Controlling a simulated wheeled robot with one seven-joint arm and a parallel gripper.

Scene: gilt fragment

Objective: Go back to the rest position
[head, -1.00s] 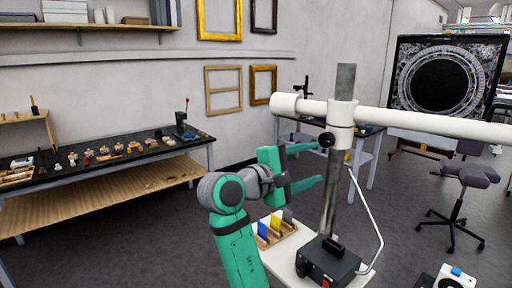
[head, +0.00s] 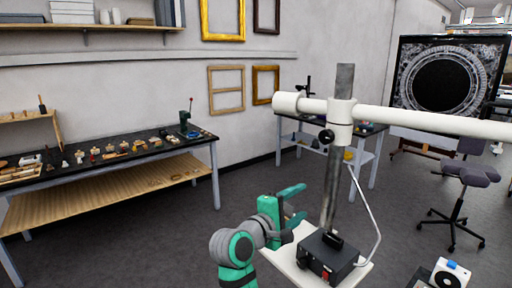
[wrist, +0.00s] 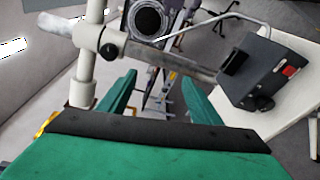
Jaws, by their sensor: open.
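My gripper (head: 293,205) is green. In the head view it is low in the middle, just left of the metal post of a stand. Its fingers are apart and nothing shows between them. In the wrist view my gripper (wrist: 160,95) shows two green fingers spread open, with the stand's post beyond them. My arm's lower links run out of the bottom of the head view.
The stand's black box (head: 330,256) sits on a small white table (head: 285,257) close to my gripper, with a white horizontal bar (head: 430,121) above. A long workbench (head: 120,157) stands left. Open floor lies between. A stool (head: 462,185) stands right.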

